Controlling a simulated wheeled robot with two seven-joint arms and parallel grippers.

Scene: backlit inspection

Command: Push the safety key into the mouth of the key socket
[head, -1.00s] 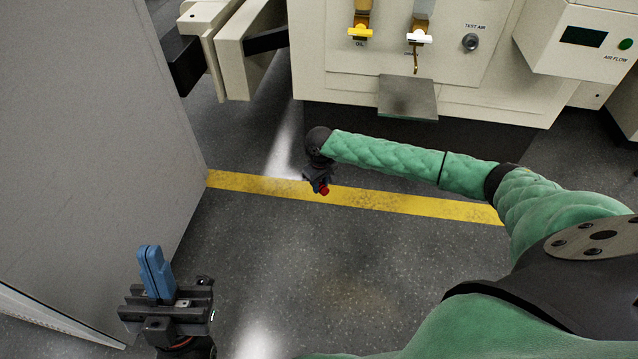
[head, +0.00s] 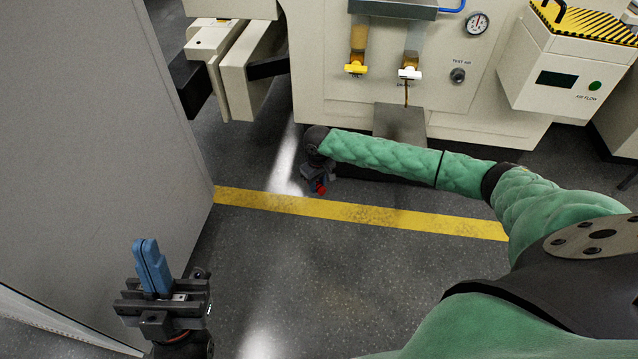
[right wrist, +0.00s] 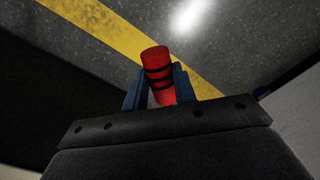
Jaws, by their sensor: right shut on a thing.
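The safety key appears to be the red cylinder with black bands in the right wrist view (right wrist: 158,72); in the head view it is a small red spot (head: 320,187). My right gripper (head: 317,180) is shut on it, its blue fingers on either side in the right wrist view (right wrist: 157,88). It holds the key in the air, in front of the machine's lower edge as seen from the head. My left gripper (head: 152,266) is at the lower left, its blue fingers together with nothing visible between them. I cannot make out the key socket in either view.
An air flow box (head: 560,75) is right. A grey panel (head: 90,130) stands left. The floor between is clear.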

